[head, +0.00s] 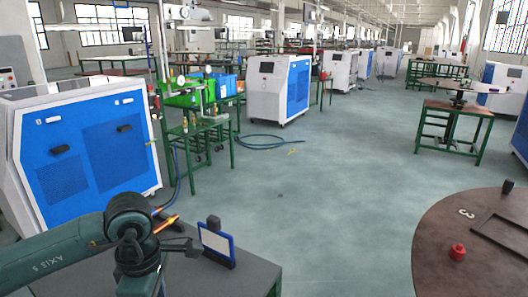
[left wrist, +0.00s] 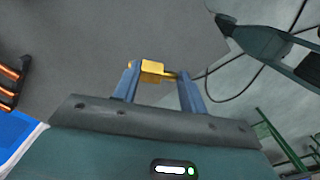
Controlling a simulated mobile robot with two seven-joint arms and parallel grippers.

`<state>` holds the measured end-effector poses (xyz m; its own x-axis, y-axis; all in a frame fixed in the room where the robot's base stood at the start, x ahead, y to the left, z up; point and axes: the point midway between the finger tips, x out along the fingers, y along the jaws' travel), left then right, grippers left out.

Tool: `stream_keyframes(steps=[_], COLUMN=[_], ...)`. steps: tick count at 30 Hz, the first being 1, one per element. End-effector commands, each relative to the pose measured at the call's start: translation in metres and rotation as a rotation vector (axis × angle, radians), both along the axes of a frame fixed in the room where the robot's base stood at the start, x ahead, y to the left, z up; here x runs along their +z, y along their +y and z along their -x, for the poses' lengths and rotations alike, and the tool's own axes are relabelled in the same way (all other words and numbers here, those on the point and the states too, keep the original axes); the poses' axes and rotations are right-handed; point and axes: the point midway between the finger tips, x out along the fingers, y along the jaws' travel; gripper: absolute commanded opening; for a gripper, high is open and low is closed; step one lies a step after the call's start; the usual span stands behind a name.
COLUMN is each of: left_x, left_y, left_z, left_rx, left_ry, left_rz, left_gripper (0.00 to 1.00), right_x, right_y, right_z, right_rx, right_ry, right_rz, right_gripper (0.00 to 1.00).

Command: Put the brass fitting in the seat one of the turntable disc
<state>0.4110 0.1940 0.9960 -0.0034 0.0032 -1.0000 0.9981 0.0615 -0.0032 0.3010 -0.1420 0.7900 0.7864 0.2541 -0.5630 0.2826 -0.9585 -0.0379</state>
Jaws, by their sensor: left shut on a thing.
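In the left wrist view, my left gripper (left wrist: 160,75) is shut on the brass fitting (left wrist: 152,68), which lies crosswise between the two blue-grey fingers near their tips. In the head view my left arm reaches in over the grey table at the lower left; its fingers and the fitting cannot be made out clearly there. The turntable disc (head: 435,245) is a brown round top at the right edge, partly cut off. It bears a white 3, a red knob (head: 457,252) and a dark rectangular frame (head: 497,240). Seat one cannot be identified. My right gripper is not seen.
The grey table (head: 245,275) holds a blue-framed white panel (head: 217,243) and copper-coloured pieces (head: 167,224). A blue-and-white machine (head: 85,140) stands behind it. Open floor (head: 330,215) lies between table and disc. A green cart (head: 205,140) with bins stands farther back.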

Motion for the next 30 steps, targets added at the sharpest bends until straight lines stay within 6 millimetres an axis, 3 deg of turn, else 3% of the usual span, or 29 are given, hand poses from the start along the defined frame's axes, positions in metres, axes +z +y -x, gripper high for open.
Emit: stream_keyframes(steps=[21,30], left_x=[-0.001,-0.002], left_y=[-0.001,0.001], left_z=[0.012,0.015], left_rx=[-1.228,-1.569], left_ry=[-0.001,0.000], left_rz=[0.006,0.007], left_gripper=[0.18,0.18], right_x=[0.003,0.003], right_y=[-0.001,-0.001], right_z=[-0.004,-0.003], right_rx=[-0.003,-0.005], right_ry=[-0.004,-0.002], right_rz=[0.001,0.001], right_gripper=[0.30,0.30])
